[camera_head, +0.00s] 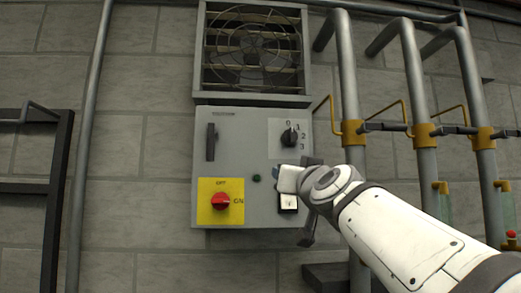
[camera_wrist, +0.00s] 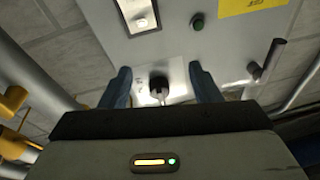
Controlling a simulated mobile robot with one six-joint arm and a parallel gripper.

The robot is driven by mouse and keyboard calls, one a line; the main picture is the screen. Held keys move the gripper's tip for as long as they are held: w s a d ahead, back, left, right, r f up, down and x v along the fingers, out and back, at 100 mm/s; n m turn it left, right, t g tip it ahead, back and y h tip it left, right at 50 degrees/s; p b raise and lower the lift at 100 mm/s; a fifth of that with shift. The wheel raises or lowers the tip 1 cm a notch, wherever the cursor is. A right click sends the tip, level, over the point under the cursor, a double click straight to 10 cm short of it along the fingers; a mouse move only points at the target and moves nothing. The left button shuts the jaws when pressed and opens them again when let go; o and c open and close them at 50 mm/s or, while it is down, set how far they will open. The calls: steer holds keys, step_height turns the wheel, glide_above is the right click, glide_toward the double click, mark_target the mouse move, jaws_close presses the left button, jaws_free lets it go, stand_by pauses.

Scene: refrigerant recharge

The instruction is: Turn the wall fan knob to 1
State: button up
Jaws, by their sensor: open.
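The fan knob (camera_head: 289,137) is a dark rotary knob on a light plate marked 0, 1, 2 and 3, at the upper right of the grey wall box (camera_head: 245,155). I cannot tell for certain which number it points at. My gripper (camera_wrist: 160,70) is open and empty. In the wrist view, its two blue-grey fingers stand on either side of the knob (camera_wrist: 158,88), apart from it. In the head view, my gripper shows just below the knob, in front of the box's lower right part.
A red switch (camera_head: 221,201) on a yellow plate is at the box's lower left. A green button (camera_head: 257,178), a white rocker switch (camera_head: 289,203) and a dark handle (camera_head: 211,142) are nearby. The fan (camera_head: 252,48) is above. Pipes (camera_head: 347,90) with yellow fittings stand right.

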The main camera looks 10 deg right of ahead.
steer(key=m+t+h, duration=0.1)
steer(key=t, duration=0.1)
glide_toward(293, 139)
steer(key=x, duration=0.3)
steer(key=p+x, duration=0.3)
steer(key=x, duration=0.4)
steer(key=shift+w+r, duration=0.1)
steer(key=shift+w, duration=0.15)
steer(key=shift+c, duration=0.6)
